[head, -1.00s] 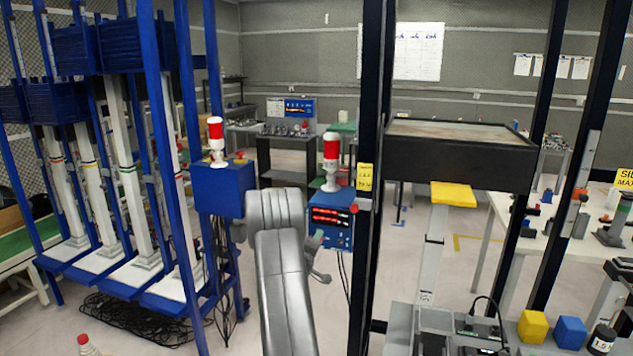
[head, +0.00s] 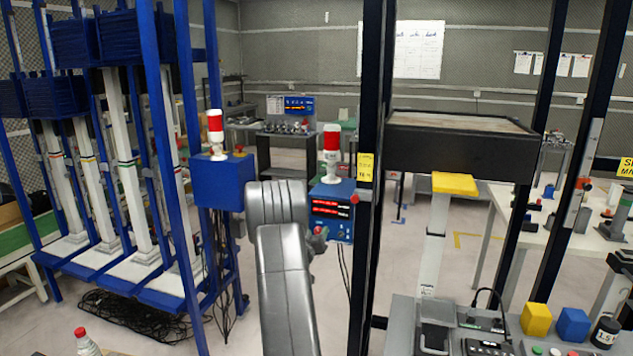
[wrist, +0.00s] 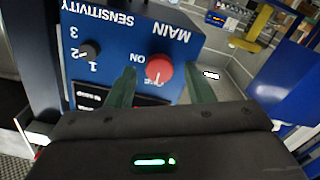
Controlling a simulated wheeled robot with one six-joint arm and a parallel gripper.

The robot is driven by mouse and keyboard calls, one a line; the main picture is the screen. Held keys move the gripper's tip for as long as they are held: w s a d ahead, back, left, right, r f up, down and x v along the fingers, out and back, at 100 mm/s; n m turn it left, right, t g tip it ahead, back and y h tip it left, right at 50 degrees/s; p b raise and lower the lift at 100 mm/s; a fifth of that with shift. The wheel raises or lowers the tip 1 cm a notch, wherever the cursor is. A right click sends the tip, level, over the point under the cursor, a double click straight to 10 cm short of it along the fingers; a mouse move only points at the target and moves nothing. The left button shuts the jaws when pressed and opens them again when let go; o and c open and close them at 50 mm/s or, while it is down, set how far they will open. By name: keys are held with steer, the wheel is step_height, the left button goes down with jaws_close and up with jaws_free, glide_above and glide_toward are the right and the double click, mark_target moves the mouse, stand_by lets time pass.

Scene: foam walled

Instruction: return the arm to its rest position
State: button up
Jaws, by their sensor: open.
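My arm rises in the middle of the head view, its grey links hiding part of what is behind. My gripper (head: 318,241) shows only partly at the arm's right side, just in front of the blue control box (head: 332,207) with red displays. In the wrist view, the two dark green fingers of my gripper (wrist: 160,82) are apart with nothing held. They point at the blue box's panel (wrist: 125,35), which carries a red MAIN knob (wrist: 159,69) and a black SENSITIVITY dial (wrist: 90,50). Whether a finger touches the panel cannot be told.
Blue frames with white columns (head: 120,170) stand left. A dark post (head: 368,180) rises close right of the box. A black-sided tray (head: 455,152) is farther right.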

steer(key=shift+d+m+b, duration=0.1)
steer(key=shift+m+b, duration=0.3)
steer(key=shift+m, duration=1.6)
